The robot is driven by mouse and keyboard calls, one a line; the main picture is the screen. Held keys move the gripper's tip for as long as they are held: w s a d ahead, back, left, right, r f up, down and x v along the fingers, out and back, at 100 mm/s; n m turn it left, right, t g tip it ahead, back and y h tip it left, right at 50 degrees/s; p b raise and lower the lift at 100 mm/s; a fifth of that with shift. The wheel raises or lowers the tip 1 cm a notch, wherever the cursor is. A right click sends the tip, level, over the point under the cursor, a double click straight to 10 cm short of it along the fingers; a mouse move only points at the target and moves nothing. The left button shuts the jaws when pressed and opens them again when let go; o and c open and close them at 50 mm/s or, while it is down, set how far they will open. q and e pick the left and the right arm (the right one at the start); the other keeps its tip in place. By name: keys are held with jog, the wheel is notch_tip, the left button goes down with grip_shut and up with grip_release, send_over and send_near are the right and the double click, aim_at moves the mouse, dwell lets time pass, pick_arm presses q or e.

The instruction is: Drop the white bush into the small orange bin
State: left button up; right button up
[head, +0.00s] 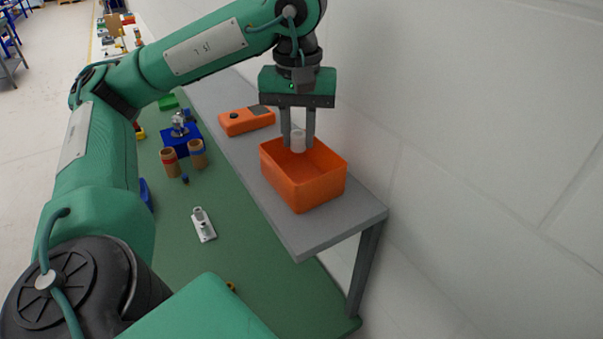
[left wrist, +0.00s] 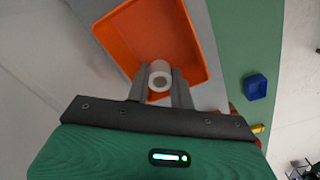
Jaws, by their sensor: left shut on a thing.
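The white bush (head: 298,142) is a small white cylinder with a round hole, seen end-on in the left wrist view (left wrist: 160,76). My left gripper (head: 298,138) points down and is shut on the bush, between its two grey fingers (left wrist: 161,90). The small orange bin (head: 318,191) is an open box on the grey shelf; it also shows in the left wrist view (left wrist: 196,30). The bush is over the back part of the bin's opening; its exact height against the rim is hard to tell. My right gripper is not in view.
An orange device (head: 246,121) with a dark panel lies on the grey shelf (head: 292,232) behind the bin. A white wall (head: 440,150) runs close along the right. The lower green table holds a blue block (head: 181,141), brown cylinders (head: 170,162) and a white part (head: 203,225).

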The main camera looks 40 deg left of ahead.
pick_arm(q)
jog(key=shift+f, duration=0.1)
jog(key=o, duration=1)
jog(key=shift+r, duration=0.45)
jog(key=shift+s+r+p, duration=0.1)
jog(key=shift+r+p, duration=2)
jog(key=shift+r, duration=4.35)
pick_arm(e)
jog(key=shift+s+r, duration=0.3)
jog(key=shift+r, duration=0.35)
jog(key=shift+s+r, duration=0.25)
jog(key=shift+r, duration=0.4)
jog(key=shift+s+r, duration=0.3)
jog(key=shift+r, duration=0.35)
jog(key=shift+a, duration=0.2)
